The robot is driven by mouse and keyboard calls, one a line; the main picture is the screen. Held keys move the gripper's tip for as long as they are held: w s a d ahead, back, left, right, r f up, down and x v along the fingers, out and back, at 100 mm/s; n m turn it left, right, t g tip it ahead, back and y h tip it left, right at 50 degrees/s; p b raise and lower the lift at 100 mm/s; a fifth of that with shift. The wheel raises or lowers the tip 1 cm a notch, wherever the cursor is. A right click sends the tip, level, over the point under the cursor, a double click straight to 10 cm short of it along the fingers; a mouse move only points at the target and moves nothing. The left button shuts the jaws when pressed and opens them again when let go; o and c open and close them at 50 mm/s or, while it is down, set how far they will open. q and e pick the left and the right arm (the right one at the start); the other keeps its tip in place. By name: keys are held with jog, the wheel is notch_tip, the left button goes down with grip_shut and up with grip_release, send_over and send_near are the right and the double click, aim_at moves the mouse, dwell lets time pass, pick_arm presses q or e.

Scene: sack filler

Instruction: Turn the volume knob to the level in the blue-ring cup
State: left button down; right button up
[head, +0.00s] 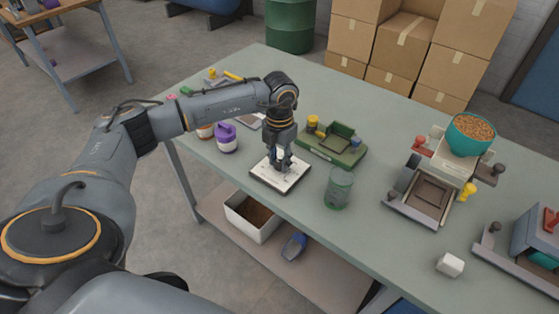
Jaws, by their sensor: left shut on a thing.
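My left gripper (280,164) points straight down over a white square board with a dark edge (294,178). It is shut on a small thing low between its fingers. The fingers mostly hide that thing, and I cannot tell what it is. A filler machine (432,190) stands to the right, with a teal bowl of orange-brown grains (472,134) on top. A yellow knob (468,190) sticks out on its right side and a red knob (420,143) shows at its upper left. I cannot make out a cup with a blue ring. My right gripper is out of view.
A greenish clear jar (338,190) stands close right of the board. A green device (333,144) is behind it. A purple-and-white pot (226,138) is left. A white cube (450,265) and another teal machine (538,242) are right. The table front between jar and cube is clear.

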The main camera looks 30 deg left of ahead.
aim_at(280, 163)
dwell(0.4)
pick_arm(q)
jog(key=c, duration=1)
grip_release()
notch_tip(280, 163, up, 12)
jog(key=shift+r, duration=0.1)
